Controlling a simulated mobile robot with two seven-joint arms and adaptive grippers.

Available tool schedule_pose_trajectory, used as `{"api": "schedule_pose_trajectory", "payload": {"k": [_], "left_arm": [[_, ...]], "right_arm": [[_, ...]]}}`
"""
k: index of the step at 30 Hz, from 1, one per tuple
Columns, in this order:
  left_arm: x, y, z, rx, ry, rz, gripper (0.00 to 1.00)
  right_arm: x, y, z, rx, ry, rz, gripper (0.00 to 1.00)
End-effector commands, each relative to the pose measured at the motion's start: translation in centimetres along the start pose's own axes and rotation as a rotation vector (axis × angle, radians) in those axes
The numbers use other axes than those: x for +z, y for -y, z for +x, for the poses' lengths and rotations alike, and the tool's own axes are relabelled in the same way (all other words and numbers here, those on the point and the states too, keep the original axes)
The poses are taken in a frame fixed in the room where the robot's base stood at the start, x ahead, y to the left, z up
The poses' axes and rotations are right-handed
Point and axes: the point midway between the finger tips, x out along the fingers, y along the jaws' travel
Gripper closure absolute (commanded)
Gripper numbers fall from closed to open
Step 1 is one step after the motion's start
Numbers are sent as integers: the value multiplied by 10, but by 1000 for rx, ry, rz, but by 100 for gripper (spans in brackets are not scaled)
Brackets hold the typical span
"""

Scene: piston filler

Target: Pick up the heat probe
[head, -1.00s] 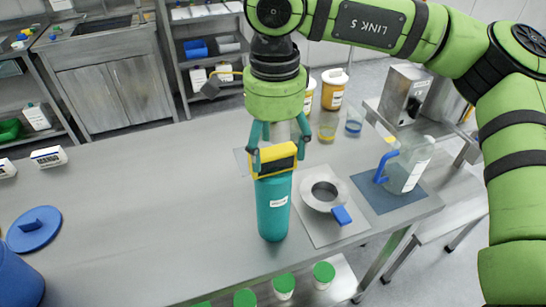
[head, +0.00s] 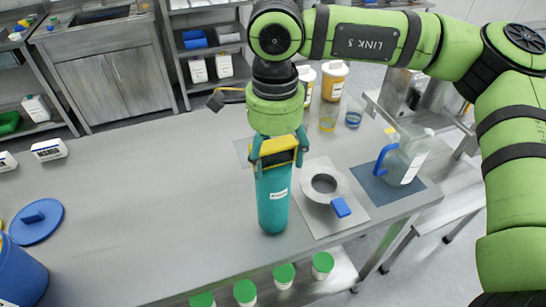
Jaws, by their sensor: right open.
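A yellow block-shaped piece with dark parts (head: 278,145), which looks like the heat probe, sits upright at the top of a teal cylinder (head: 272,203) with a small white label. I cannot tell whether the two are one piece. The cylinder stands on the steel table. My right gripper (head: 278,158) points down from above, with one teal finger at each side of the yellow piece. It is open; whether the fingers touch the piece cannot be told. The palm hides the upper side of the piece. My left gripper is not in view.
A clear jug with a blue handle (head: 405,160) stands on a dark mat. Two beakers (head: 328,117) stand behind.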

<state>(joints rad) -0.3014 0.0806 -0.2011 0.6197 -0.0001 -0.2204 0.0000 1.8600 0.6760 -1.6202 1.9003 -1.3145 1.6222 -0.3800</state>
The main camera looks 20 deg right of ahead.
Motion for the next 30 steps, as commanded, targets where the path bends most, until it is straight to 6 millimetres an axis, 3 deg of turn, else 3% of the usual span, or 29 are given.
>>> {"api": "schedule_pose_trajectory", "payload": {"k": [17,22,30], "left_arm": [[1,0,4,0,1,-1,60],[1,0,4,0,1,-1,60],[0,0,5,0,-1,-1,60]], "right_arm": [[0,0,2,0,0,0,29],[0,0,2,0,0,0,95],[0,0,2,1,0,0,96]]}}
